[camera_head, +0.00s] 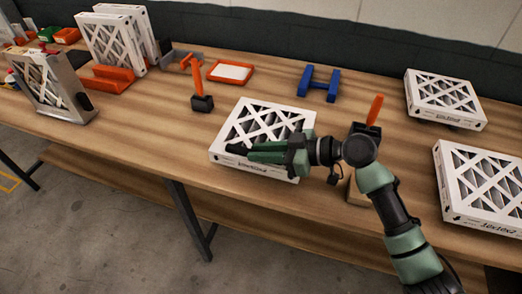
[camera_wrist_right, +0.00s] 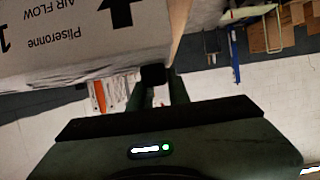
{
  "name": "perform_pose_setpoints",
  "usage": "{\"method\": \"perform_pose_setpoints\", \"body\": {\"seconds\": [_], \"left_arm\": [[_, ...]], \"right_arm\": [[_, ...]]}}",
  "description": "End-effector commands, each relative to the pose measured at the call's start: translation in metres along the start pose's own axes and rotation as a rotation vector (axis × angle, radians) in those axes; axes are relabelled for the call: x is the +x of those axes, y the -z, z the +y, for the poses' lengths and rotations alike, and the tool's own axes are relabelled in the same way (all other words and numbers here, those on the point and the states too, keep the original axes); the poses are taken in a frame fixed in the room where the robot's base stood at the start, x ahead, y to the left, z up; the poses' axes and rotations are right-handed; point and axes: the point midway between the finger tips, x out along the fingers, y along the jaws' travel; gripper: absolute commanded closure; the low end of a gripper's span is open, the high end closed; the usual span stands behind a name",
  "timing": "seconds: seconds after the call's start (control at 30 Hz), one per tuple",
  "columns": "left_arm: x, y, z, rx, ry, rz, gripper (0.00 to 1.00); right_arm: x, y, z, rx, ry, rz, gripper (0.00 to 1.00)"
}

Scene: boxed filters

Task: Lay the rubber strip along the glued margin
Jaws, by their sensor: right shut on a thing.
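My right gripper (camera_head: 238,150) reaches left over the boxed filter (camera_head: 262,120) in the middle of the bench, a white frame with a lattice front lying flat. The gripper is shut on a small dark piece, likely the rubber strip (camera_wrist_right: 153,76), which shows black between the fingers (camera_wrist_right: 154,92) in the right wrist view. Most of the strip is hidden, and I cannot tell whether it touches the filter. The filter's printed side (camera_wrist_right: 80,35) is close to the fingers in that view. I cannot make out the glued margin. My left gripper is not in view.
Two more filters lie on the right (camera_head: 447,97) (camera_head: 482,185). Others stand at the left, one in a metal holder (camera_head: 75,105).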

Motion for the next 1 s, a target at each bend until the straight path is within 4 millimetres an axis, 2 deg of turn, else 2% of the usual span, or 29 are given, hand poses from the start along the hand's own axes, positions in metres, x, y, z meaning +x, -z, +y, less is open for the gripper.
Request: {"method": "perform_pose_setpoints", "body": {"seconds": [0.13,0.17,0.2,0.23,0.67,0.77,1.0], "left_arm": [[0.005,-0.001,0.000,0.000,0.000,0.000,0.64],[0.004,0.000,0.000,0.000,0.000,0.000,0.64],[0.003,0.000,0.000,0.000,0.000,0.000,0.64],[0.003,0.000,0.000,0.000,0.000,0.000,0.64],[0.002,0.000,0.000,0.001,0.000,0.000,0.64],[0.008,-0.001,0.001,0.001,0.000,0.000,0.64],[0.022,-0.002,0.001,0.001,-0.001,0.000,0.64]], "right_arm": [[0.001,-0.004,0.000,0.000,0.000,0.000,1.00],[0.001,-0.003,0.000,0.000,0.000,0.000,0.77],[0.001,-0.002,0.000,0.000,0.000,0.000,0.66],[0.001,-0.002,0.000,0.000,0.000,0.000,0.61],[-0.005,-0.001,0.001,-0.001,-0.002,-0.001,0.61],[-0.021,-0.003,0.001,-0.002,-0.003,-0.003,0.61],[-0.073,-0.003,0.001,-0.003,-0.003,-0.003,0.61]]}}
